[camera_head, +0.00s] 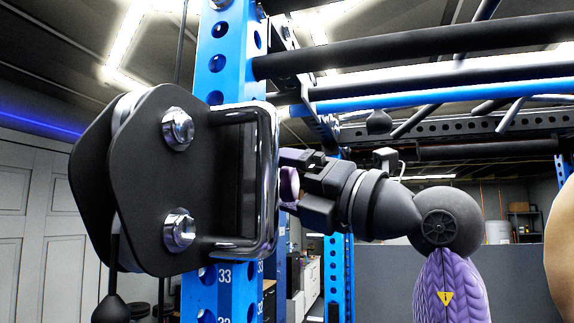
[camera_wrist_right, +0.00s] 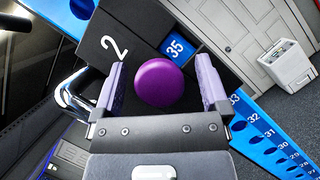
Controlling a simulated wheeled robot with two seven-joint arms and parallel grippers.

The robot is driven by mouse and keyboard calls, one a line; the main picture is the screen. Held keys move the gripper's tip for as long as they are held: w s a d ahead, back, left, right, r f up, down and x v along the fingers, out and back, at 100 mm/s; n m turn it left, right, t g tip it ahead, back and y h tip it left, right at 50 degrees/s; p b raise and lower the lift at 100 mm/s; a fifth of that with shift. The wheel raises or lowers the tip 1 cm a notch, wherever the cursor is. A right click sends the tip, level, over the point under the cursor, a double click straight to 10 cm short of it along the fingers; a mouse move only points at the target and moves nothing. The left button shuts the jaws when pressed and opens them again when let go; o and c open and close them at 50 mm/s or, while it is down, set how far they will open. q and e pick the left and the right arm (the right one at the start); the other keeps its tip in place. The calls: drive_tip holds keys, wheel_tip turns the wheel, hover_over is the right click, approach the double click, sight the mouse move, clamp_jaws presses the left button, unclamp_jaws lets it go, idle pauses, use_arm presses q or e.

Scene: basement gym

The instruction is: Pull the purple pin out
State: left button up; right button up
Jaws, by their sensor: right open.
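The purple pin shows as a round, glossy knob (camera_wrist_right: 160,83) in the right wrist view. It sits against a dark surface between the two purple-grey fingers of my right gripper (camera_wrist_right: 161,70). The gripper is open, with a visible gap between the knob and each finger. In the head view my right gripper (camera_head: 296,183) comes in from the right and is close to the right side of the black bracket (camera_head: 150,215) on the blue upright (camera_head: 226,60). A small purple patch shows there, but I cannot tell whether it is knob or finger. The pin's shaft is hidden. My left gripper is not in view.
A shiny metal edge (camera_wrist_right: 78,98) lies left of the fingers in the right wrist view. Black and blue rack bars (camera_head: 420,48) cross above my right arm in the head view. Bolts (camera_head: 178,128) stick out of the bracket. Beyond are white doors (camera_head: 45,200).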

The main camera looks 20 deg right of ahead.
drive_tip(key=shift+s, duration=0.1)
clamp_jaws()
idle(0.3)
drive_tip(key=shift+s+d, duration=0.15)
drive_tip(key=shift+d, duration=0.2)
drive_tip(key=shift+s+d+b, duration=0.3)
drive_tip(key=shift+d+b, duration=0.05)
drive_tip(key=shift+d, duration=0.05)
drive_tip(key=shift+c, duration=1.2)
unclamp_jaws()
drive_tip(key=shift+d, duration=0.1)
drive_tip(key=shift+o, duration=1.2)
drive_tip(key=shift+s+d, duration=0.15)
